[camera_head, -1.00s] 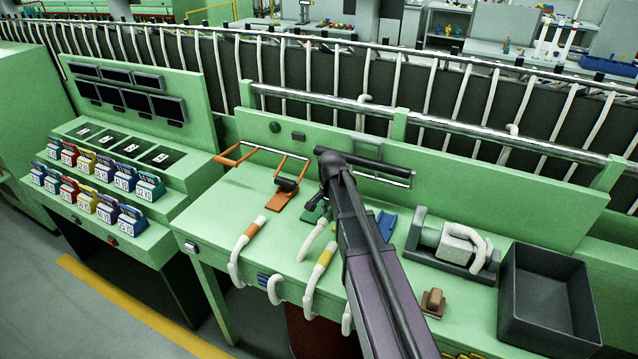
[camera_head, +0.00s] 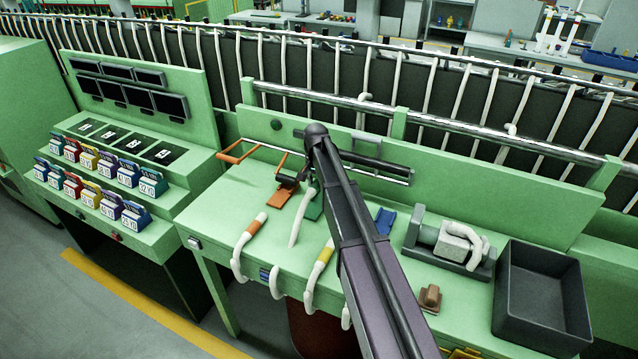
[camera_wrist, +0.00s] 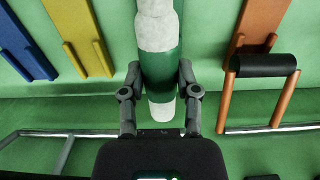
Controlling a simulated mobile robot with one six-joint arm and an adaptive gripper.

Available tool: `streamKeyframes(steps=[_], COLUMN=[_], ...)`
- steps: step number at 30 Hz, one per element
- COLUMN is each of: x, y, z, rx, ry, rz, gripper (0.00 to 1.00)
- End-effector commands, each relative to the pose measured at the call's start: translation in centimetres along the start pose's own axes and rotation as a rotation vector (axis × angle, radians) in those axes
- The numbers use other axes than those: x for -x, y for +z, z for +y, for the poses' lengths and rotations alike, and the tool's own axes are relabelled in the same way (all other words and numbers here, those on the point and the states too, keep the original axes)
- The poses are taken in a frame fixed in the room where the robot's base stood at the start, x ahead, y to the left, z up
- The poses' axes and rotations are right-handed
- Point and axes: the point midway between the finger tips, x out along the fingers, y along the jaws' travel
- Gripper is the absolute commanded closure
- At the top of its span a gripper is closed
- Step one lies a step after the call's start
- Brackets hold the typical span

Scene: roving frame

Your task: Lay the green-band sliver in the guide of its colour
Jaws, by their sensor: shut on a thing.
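My gripper (camera_wrist: 160,75) is shut on the white green-band sliver (camera_wrist: 155,35), with a finger on either side of its dark green band. The sliver points toward the back rail in the wrist view. In the head view its white length (camera_head: 296,222) slants over the table left of my arm; contact with the table is unclear. A green guide (camera_head: 316,208) shows beside it, partly behind my arm. The orange guide (camera_wrist: 261,25) is on one side in the wrist view. The yellow guide (camera_wrist: 78,30) and blue guide (camera_wrist: 18,42) are on the other.
An orange frame with a black roller (camera_wrist: 262,65) stands by the orange guide. Orange-band (camera_head: 249,236) and yellow-band (camera_head: 320,268) slivers hang over the front edge. A roller unit (camera_head: 448,245) and dark tray (camera_head: 540,300) stand right.

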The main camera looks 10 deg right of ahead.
Motion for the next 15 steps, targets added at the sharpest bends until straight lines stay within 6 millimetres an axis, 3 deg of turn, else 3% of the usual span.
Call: streamKeyframes(steps=[15], x=[-2.6], y=[0.0], z=[0.0], rx=[-0.001], ry=[0.000], rz=[0.000], gripper=[0.99])
